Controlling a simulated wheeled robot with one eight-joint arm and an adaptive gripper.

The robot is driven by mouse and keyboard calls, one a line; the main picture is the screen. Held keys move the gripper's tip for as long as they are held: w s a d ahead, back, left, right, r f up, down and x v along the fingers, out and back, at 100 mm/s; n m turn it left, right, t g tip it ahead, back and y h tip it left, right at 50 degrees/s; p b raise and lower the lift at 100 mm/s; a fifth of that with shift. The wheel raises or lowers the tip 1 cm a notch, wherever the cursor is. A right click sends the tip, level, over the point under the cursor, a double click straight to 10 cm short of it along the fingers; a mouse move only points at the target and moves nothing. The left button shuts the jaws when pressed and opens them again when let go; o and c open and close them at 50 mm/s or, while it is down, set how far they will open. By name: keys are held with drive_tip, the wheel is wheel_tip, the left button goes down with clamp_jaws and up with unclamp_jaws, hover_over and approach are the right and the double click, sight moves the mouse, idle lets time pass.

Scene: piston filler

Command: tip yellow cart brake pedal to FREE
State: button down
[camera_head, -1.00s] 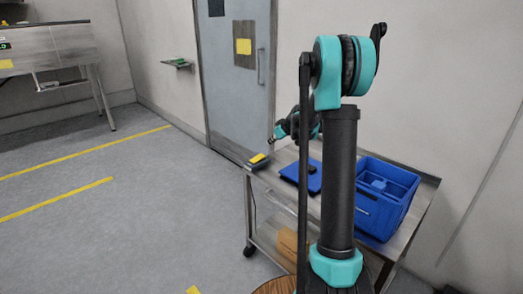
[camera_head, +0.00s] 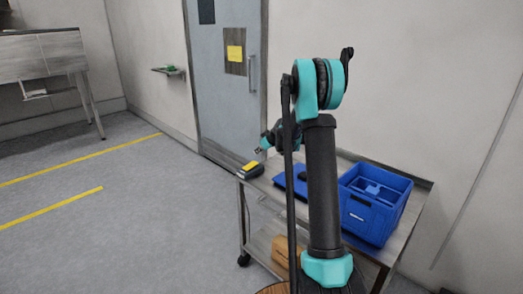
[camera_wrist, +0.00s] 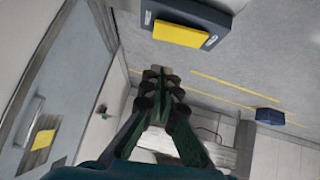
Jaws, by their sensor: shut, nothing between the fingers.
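The brake pedal (camera_head: 249,167) is a small yellow plate on a dark housing at the left end of the metal cart (camera_head: 262,183). In the wrist view, the yellow pedal (camera_wrist: 181,33) and its housing sit at the top, beyond my fingertips and to one side. I cannot read the marking on the housing or tell which way the pedal is tipped. My gripper (camera_head: 260,150) is just above the pedal in the head view and apart from it. In the wrist view, my gripper (camera_wrist: 161,74) has its fingers together and empty.
A blue crate (camera_head: 355,216) stands on the cart's right side, and a flat blue item (camera_head: 284,181) lies between it and the pedal. A brown box (camera_head: 283,250) is on the lower shelf. A grey door (camera_head: 225,105) is behind. The floor at left is clear.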

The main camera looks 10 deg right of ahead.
sight(254, 169)
drive_tip(key=x, duration=0.3)
drive_tip(key=shift+w+a+f, duration=0.1)
drive_tip(key=shift+w+f, duration=0.05)
drive_tip(key=f, duration=0.3)
drive_tip(key=shift+w+f, duration=0.1)
drive_tip(key=shift+w, duration=0.15)
drive_tip(key=shift+f, duration=0.55)
drive_tip(key=shift+w+d+f, duration=0.1)
drive_tip(key=shift+d+f, duration=0.15)
drive_tip(key=shift+f, duration=0.1)
drive_tip(key=shift+a+r, duration=0.1)
drive_tip(key=shift+s+a+r, duration=0.3)
drive_tip(key=shift+s+a, duration=0.1)
drive_tip(key=shift+a, duration=0.1)
